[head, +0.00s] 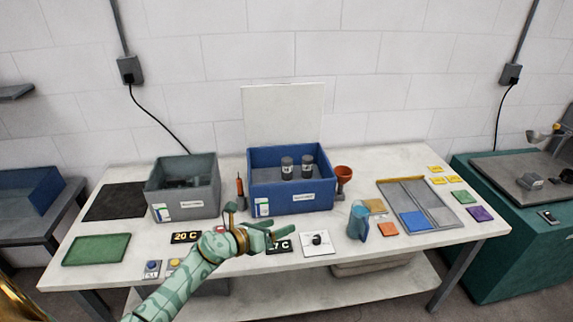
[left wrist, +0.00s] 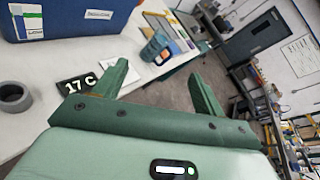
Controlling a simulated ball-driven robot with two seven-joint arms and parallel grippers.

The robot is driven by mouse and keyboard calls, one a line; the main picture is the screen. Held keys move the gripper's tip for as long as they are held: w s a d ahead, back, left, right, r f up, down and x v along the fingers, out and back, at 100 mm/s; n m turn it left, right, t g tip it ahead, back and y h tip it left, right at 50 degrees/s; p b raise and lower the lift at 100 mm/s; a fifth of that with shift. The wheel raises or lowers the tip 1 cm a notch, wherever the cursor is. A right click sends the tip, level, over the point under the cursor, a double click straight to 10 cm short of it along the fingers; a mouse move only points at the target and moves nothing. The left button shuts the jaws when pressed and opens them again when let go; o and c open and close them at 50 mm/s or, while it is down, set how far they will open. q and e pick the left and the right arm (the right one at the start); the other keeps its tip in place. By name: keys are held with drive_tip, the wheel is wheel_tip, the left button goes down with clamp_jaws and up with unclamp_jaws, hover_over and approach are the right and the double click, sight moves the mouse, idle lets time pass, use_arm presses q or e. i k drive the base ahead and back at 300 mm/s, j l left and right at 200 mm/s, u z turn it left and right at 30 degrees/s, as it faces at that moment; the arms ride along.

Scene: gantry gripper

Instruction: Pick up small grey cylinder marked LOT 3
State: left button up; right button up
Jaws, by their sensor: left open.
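Two small grey cylinders with pale labels stand upright in the open blue box (head: 290,203) in the head view, a left one (head: 287,168) and a right one (head: 307,166). Their label text is too small to read, so I cannot tell which is LOT 3. My left gripper (head: 282,234) is open and empty in front of the blue box, above the table's front part. In the left wrist view its spread fingers (left wrist: 158,76) have nothing between them. The cylinders are not visible there. My right gripper is not in view.
A grey box (head: 183,202) stands left of the blue box, whose white lid (head: 283,115) is raised behind. A grey ring (left wrist: 14,97) lies near the 17 C sign (left wrist: 78,84).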

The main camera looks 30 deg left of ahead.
sight(288, 162)
drive_tip(key=i+j, duration=1.1)
drive_tip(key=i, duration=0.15)
